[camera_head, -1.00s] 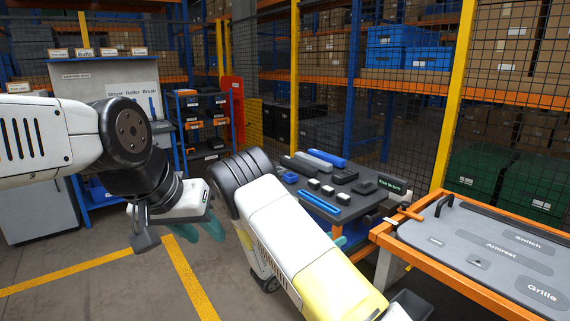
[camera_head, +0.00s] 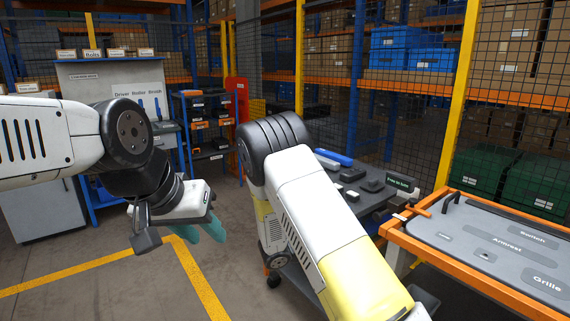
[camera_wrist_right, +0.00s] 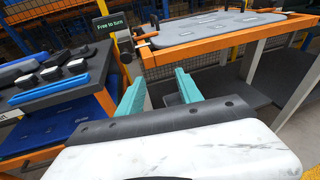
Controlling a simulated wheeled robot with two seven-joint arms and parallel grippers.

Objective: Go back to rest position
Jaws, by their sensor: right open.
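My left gripper (camera_head: 205,231) hangs at the left in the head view, over the floor, with teal fingers pointing down and to the right. The gap between its fingers is unclear, and nothing shows held in it. My right arm crosses the middle of the head view; its gripper is not visible there. In the right wrist view my right gripper (camera_wrist_right: 161,88) has its two teal fingers apart with nothing between them. They point toward the space between the dark parts table and the orange-framed table.
The orange-framed table (camera_head: 464,277) with a grey panel (camera_head: 500,240) stands at the right. A workbench (camera_head: 110,80) and small rack (camera_head: 207,130) stand behind. Floor at lower left is clear.

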